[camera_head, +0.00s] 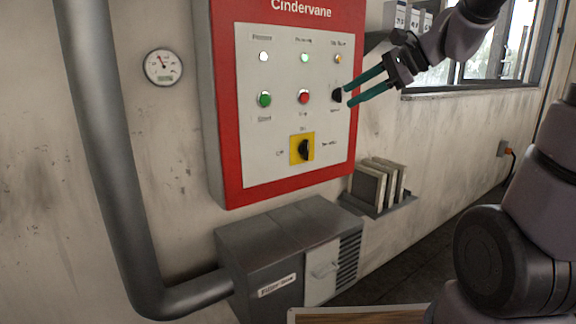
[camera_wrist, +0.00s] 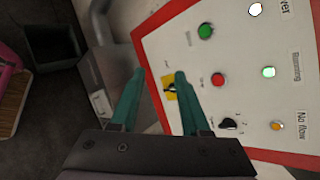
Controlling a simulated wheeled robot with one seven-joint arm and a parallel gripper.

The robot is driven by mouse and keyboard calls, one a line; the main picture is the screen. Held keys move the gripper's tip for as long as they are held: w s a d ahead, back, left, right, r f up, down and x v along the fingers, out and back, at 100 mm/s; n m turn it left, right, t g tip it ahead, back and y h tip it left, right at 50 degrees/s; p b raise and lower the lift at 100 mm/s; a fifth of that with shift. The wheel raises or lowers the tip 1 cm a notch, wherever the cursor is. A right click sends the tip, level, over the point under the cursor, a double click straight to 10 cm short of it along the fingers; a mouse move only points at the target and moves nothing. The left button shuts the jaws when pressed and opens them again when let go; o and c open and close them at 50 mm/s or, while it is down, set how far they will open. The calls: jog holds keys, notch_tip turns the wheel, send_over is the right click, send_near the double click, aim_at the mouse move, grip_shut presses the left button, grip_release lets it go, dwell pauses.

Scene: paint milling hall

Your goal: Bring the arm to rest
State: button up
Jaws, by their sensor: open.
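My gripper (camera_head: 348,97) is open, its two teal fingers apart with nothing between them. In the head view it is raised in front of the right side of a red-framed control panel (camera_head: 270,122), its fingertips beside the black knob (camera_head: 337,95). I cannot tell whether they touch it. In the wrist view my gripper (camera_wrist: 157,78) points towards the panel (camera_wrist: 215,50), and the yellow-backed rotary switch (camera_wrist: 170,87) shows between the fingers. The panel also has a green button (camera_head: 264,99), a red button (camera_head: 304,97) and a row of small lamps.
A grey metal box (camera_head: 265,262) stands below the panel, joined to a thick pipe (camera_head: 105,150). A small shelf with binders (camera_head: 378,187) is right of it. A gauge (camera_head: 163,67) hangs on the wall. A window (camera_head: 490,60) is at upper right. A dark bin (camera_wrist: 52,45) shows in the wrist view.

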jog(key=s+d+n+h, duration=0.4)
jog(key=s+n, duration=0.1)
jog(key=s, duration=0.2)
jog(key=s+d+f+n+t+h, duration=0.1)
jog(key=s+d+n+h, duration=0.3)
jog(key=s, duration=0.3)
jog(key=shift+d+f+n+t, duration=0.3)
jog(key=shift+d+n, duration=0.05)
jog(key=shift+n, duration=0.05)
dwell(1.6)
